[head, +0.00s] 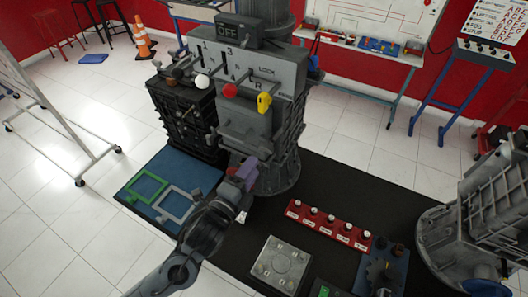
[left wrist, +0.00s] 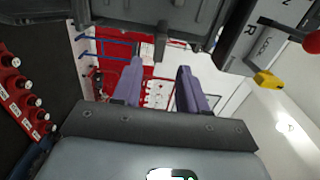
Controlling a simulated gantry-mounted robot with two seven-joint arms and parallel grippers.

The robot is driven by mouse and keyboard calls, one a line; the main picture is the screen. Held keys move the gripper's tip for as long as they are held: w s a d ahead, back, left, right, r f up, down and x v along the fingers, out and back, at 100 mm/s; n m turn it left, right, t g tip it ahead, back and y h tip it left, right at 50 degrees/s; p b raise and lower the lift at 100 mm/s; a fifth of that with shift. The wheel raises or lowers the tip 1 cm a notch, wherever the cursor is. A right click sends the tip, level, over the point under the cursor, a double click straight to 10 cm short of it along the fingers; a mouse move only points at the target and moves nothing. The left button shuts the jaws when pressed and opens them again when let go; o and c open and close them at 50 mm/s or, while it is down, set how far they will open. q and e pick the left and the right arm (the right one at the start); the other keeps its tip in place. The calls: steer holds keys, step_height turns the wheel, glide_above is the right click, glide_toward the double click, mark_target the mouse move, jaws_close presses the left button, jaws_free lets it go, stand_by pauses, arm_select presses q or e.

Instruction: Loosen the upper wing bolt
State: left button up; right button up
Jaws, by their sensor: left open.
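My left gripper (head: 246,172) has purple fingers and is in front of the lower part of the tall grey engine unit (head: 262,70). In the left wrist view the two fingers (left wrist: 160,72) stand apart with nothing between them. Just beyond the fingertips, a small dark upright pin-like part (left wrist: 161,40) shows at the edge of a grey housing (left wrist: 115,14). It may be a wing bolt, but I cannot tell. No wing bolt is clearly made out in the head view, where my gripper and arm cover part of the unit's lower front. My right gripper is not in view.
Levers with a white knob (head: 202,81), a red knob (head: 230,90) and a yellow handle (head: 264,102) stick out above my left gripper. A red strip of knobs (head: 327,227), a grey plate (head: 282,265) and another engine (head: 480,222) are to the right. Dark table between is bare.

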mark_target(265, 151)
arm_select(q)
steer(key=x, duration=0.7)
steer(key=shift+w+d, duration=0.1)
steer(key=shift+w, duration=0.1)
jaws_close()
